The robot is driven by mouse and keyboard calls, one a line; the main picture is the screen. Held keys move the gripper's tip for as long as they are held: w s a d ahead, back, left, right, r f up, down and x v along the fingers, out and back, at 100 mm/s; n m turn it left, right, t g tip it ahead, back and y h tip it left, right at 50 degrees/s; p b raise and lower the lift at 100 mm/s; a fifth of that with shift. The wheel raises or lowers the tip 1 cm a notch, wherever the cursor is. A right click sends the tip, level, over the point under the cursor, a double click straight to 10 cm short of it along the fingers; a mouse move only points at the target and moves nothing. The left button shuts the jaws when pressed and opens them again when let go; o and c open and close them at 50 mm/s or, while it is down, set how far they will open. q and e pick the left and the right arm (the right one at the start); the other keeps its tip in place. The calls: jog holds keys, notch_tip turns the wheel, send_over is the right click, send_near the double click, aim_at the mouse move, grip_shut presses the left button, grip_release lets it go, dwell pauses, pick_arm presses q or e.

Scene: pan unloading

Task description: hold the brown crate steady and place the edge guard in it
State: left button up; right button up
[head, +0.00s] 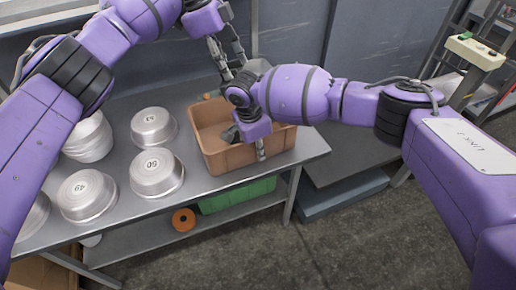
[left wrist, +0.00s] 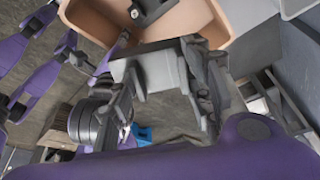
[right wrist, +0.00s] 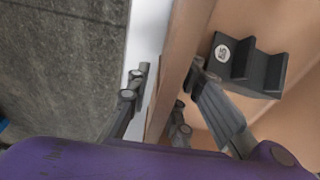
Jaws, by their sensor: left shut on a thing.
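The brown crate (head: 205,146) stands at the right end of the metal table. My left gripper (head: 228,70) is over the crate's back side, shut on a grey angular piece, which looks like the edge guard (left wrist: 157,72). In the left wrist view the piece sits between the fingers, apart from the crate (left wrist: 255,14). My right gripper (head: 262,150) is at the crate's front wall. In the right wrist view its fingers (right wrist: 168,92) stand on either side of that wall, with a gap on the outer side. A dark stepped block (right wrist: 250,68) with a round white label lies in the crate.
Several round metal pans (head: 157,172) stand on the table left of the crate. A green crate (head: 238,196) and an orange ring (head: 183,220) are on the shelf below. A small greenish thing (head: 210,95) is behind the crate. The table's right corner is clear.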

grip_shut()
pick_arm(q)
jog(key=shift+f, duration=0.1)
notch_tip(320, 180, down, 13)
dwell(1.5)
jog(key=o, duration=1.3)
jog(key=shift+c, duration=0.2)
